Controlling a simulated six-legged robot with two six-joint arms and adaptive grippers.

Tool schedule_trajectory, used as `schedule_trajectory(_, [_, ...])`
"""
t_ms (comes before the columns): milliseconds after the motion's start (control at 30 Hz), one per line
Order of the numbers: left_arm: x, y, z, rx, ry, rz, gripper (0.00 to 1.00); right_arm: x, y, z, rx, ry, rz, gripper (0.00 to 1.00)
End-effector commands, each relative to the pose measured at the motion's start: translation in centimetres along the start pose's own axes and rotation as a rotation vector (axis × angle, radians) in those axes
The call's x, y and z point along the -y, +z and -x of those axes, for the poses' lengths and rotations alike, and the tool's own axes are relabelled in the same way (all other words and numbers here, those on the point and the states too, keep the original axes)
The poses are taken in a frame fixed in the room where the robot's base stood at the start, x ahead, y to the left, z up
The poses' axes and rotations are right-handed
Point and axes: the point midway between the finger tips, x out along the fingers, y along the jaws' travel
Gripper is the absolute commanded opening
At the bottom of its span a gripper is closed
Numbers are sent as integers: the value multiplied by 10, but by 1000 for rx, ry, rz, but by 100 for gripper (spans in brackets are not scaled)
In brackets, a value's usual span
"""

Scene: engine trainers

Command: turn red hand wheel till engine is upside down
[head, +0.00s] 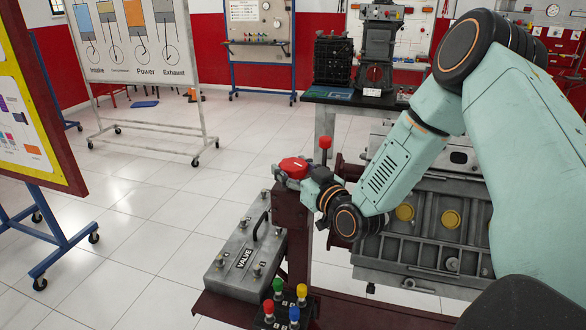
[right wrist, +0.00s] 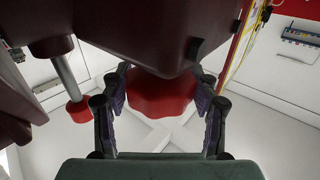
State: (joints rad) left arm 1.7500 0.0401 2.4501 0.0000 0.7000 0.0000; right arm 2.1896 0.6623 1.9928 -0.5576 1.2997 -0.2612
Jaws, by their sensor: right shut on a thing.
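The red hand wheel (head: 292,166) sits at the top of the dark red engine stand (head: 298,235), near the middle of the head view. In the right wrist view the lobed wheel (right wrist: 163,97) lies between the two fingers of my right gripper (right wrist: 163,88), which is shut on it. In the head view the right gripper (head: 306,180) reaches the wheel from the right, and its fingers are partly hidden. The grey engine (head: 425,255) with yellow round caps hangs on the stand behind my right arm, which hides part of it. My left gripper is out of view.
A red-knobbed lever (head: 325,144) stands close behind the wheel. A grey valve box (head: 240,262) and a block with coloured knobs (head: 285,308) are on the stand's base. A dark workbench (head: 345,99) stands behind.

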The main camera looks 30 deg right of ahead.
Motion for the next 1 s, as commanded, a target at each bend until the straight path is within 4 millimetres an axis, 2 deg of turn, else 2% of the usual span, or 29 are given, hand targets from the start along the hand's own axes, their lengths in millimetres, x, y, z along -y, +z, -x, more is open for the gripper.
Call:
schedule_trajectory(33, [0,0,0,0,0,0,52,0,0,0,1,0,0,47])
schedule_trajectory(267, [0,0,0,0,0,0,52,0,1,0,2,1,0,28])
schedule_trajectory(667, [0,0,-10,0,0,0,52,1,2,-1,1,69,2,28])
schedule_trajectory(1000, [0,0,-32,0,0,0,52,2,2,-1,-1,288,7,28])
